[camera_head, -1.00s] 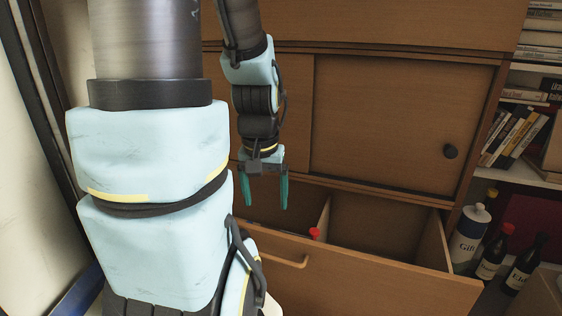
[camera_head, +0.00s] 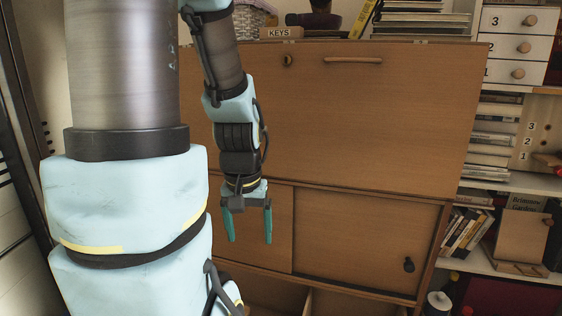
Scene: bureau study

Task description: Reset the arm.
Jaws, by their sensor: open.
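My gripper (camera_head: 248,222) hangs at the end of my arm, fingers pointing down, in front of the bureau's lower doors. Its two teal fingers are apart with nothing between them. My pale blue and grey arm fills the left of the head view and hides part of the bureau. The wooden bureau (camera_head: 350,120) has a closed upper front panel. Below it is a cupboard door (camera_head: 355,243) with a dark knob.
Shelves with books (camera_head: 465,232) stand at the right, below small numbered drawers (camera_head: 517,47). A basket (camera_head: 254,14), a KEYS box (camera_head: 281,33) and a dark pot (camera_head: 313,20) are on the bureau top. A white bottle (camera_head: 437,304) shows at the bottom right.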

